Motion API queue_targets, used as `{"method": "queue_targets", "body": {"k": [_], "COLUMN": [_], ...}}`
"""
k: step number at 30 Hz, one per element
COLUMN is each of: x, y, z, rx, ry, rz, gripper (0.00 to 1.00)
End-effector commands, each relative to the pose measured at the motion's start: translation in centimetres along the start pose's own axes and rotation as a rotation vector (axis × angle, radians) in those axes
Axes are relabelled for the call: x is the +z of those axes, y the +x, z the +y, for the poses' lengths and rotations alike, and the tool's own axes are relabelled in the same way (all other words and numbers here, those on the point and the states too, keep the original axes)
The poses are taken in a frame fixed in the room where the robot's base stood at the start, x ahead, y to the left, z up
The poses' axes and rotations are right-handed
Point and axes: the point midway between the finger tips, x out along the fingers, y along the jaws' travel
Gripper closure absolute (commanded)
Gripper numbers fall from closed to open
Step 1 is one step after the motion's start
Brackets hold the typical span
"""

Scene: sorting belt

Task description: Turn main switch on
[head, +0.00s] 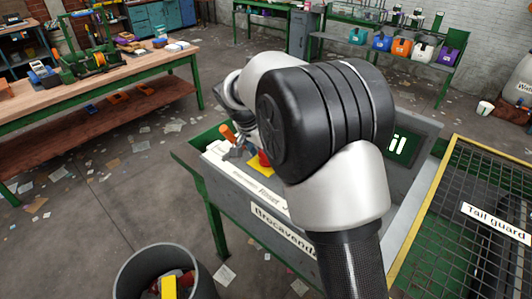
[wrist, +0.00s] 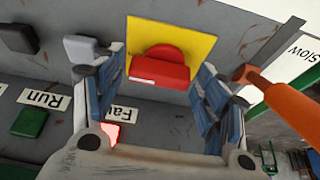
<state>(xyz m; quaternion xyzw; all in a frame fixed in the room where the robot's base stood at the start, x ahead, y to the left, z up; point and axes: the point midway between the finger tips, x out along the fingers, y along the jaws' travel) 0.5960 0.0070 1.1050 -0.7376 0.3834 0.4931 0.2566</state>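A red handle or knob (wrist: 160,68) sits on a yellow plate (wrist: 172,36) on the grey control panel in the wrist view. I take it for the main switch, but no label naming it is readable. The red and yellow also show in the head view, partly hidden by my arm. My gripper (wrist: 160,78) is open, with a blue-grey finger on each side of the red handle and nothing visibly held. Whether the fingers touch it I cannot tell. In the head view my gripper (head: 238,150) is over the panel, mostly behind my arm.
An orange lever (wrist: 285,103) stands close right of my fingers, near a "Slow" label. A bin (head: 128,268) stands in front.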

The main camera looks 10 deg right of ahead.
Motion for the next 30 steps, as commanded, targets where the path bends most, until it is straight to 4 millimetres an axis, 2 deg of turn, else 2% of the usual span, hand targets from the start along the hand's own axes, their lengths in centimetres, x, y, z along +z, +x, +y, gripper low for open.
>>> {"method": "queue_targets", "body": {"k": [14, 17, 24, 30], "x": [0.0, -0.1, 0.0, 0.0], "y": [-0.5, -1.7, -6.8, -10.3], "z": [-0.1, -0.1, -0.1, -0.1], "rx": [-0.002, -0.004, -0.005, -0.004], "ry": [-0.002, -0.001, -0.001, -0.001], "rz": [0.001, 0.002, 0.003, 0.001], "gripper": [0.25, 0.25, 0.25, 0.25]}}
